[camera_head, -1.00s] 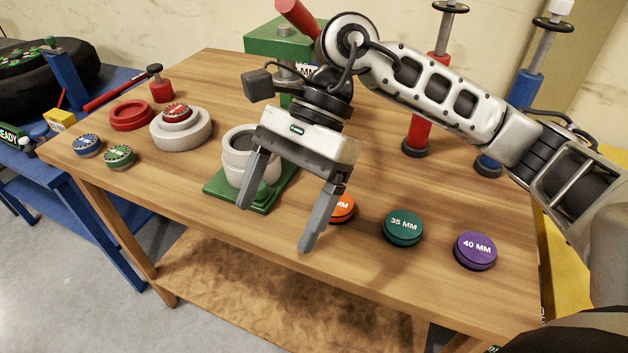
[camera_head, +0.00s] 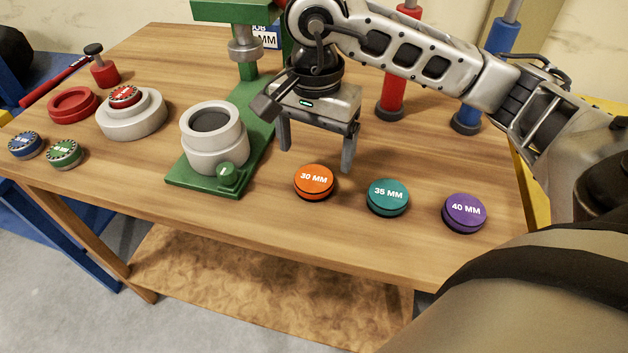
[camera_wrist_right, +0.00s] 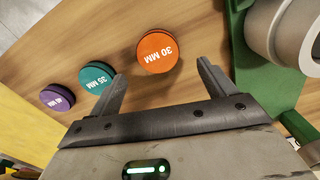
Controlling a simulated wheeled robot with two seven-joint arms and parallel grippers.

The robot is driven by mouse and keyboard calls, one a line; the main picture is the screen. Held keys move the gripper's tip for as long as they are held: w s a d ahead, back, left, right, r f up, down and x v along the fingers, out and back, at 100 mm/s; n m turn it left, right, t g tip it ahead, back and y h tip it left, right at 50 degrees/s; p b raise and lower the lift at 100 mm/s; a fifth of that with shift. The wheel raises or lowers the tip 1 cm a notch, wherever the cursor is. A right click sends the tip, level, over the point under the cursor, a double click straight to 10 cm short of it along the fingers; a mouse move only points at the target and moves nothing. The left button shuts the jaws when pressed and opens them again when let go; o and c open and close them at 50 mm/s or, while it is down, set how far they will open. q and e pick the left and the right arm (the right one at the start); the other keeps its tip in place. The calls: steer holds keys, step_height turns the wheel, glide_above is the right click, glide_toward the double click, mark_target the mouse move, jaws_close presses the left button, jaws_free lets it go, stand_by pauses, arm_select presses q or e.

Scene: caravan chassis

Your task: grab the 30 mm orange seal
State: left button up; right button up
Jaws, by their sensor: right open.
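The orange 30 mm seal (camera_head: 315,181) lies flat on the wooden table, at the left end of a row of three seals. It also shows in the right wrist view (camera_wrist_right: 158,52), ahead of the space between the fingers. My right gripper (camera_head: 316,158) is open and empty, with its fingers pointing down just behind the orange seal. In the right wrist view the gripper (camera_wrist_right: 162,80) has its fingers spread, with nothing between them. I cannot tell its exact height above the table. My left gripper is not in view.
The teal 35 mm seal (camera_head: 388,197) and purple 40 mm seal (camera_head: 464,212) lie to the right. The green press (camera_head: 205,181) holding a grey cup (camera_head: 214,140) stands close on the left. Red (camera_head: 395,90) and blue (camera_head: 478,90) jacks stand behind. The table in front of the seals is clear.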

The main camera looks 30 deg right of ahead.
mark_target(314, 178)
steer(key=shift+s+a+f+p, duration=0.15)
steer(key=shift+f+p, duration=0.15)
steer(key=shift+f, duration=1.05)
steer(key=shift+s+a+f+p, duration=0.1)
steer(key=shift+f+p, duration=0.15)
steer(key=shift+f, duration=1.1)
steer(key=c, duration=1.1)
